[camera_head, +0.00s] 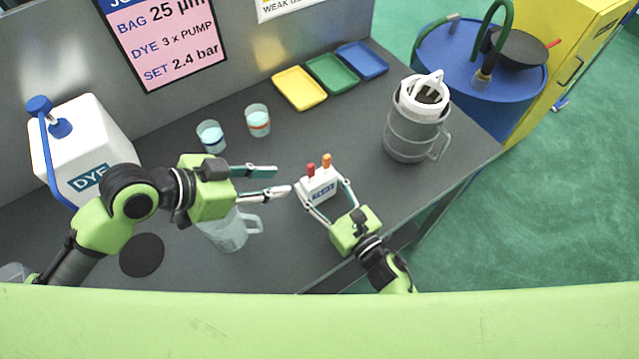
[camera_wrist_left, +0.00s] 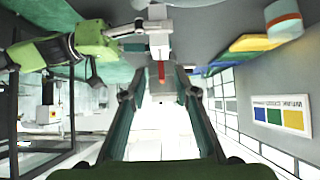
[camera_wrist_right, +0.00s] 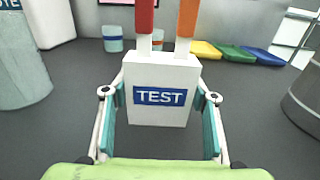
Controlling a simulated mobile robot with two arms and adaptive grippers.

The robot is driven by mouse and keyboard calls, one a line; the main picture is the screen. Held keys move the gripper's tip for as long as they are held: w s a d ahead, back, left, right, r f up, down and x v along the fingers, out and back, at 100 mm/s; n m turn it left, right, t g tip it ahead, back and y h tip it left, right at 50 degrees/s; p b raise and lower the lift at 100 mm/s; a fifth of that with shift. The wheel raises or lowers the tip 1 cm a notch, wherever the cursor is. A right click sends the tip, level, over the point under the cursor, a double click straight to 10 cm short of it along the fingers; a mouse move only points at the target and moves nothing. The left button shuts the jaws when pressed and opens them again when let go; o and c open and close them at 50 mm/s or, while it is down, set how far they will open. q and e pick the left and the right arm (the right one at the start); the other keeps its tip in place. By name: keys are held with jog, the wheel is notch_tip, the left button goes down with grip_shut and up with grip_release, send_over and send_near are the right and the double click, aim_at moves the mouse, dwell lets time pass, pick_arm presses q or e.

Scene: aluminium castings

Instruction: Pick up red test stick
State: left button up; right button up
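The red test stick (camera_head: 311,168) stands upright in the white TEST holder (camera_head: 318,187), to the left of an orange stick (camera_head: 327,160). In the right wrist view the red stick (camera_wrist_right: 144,18) and the TEST box (camera_wrist_right: 160,90) are close and centred. My right gripper (camera_head: 327,193) has its fingers apart on either side of the box; I cannot tell whether they touch it. My left gripper (camera_head: 284,180) is open and empty, its fingers pointing right toward the sticks. The left wrist view shows the red stick (camera_wrist_left: 161,72) beyond the open fingers, with a gap between.
A clear jug (camera_head: 228,232) stands under my left gripper. Two cups (camera_head: 211,137) (camera_head: 258,121) stand behind it. Yellow (camera_head: 299,88), green (camera_head: 332,73) and blue (camera_head: 362,60) trays lie at the back. A grey jug with a white filter (camera_head: 408,138) stands right. The DYE container (camera_head: 90,150) is left.

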pick_arm(q)
jog(key=shift+c, duration=1.1)
jog(key=s+d+r+m+g, duration=0.1)
jog(key=s+d+m+g, duration=0.25)
jog(key=d, duration=0.55)
jog(key=s+d+r+m+g, duration=0.2)
jog(key=s+d+m, duration=0.15)
jog(key=d, duration=0.65)
jog(key=m+t+y, duration=0.8)
jog(key=m+y, duration=0.3)
jog(key=y, duration=0.3)
send_near(313, 171)
jog(key=shift+g, duration=0.25)
jog(key=x, duration=0.5)
jog(key=shift+w+a+r, duration=0.25)
jog(key=shift+a+r, duration=0.1)
jog(key=shift+a, duration=0.1)
jog(key=shift+d+x, duration=0.15)
jog(key=shift+x, duration=1.25)
jog(key=shift+d+x, duration=0.15)
jog(key=shift+x, duration=1.2)
jog(key=shift+f, duration=0.2)
jog(key=c, duration=0.5)
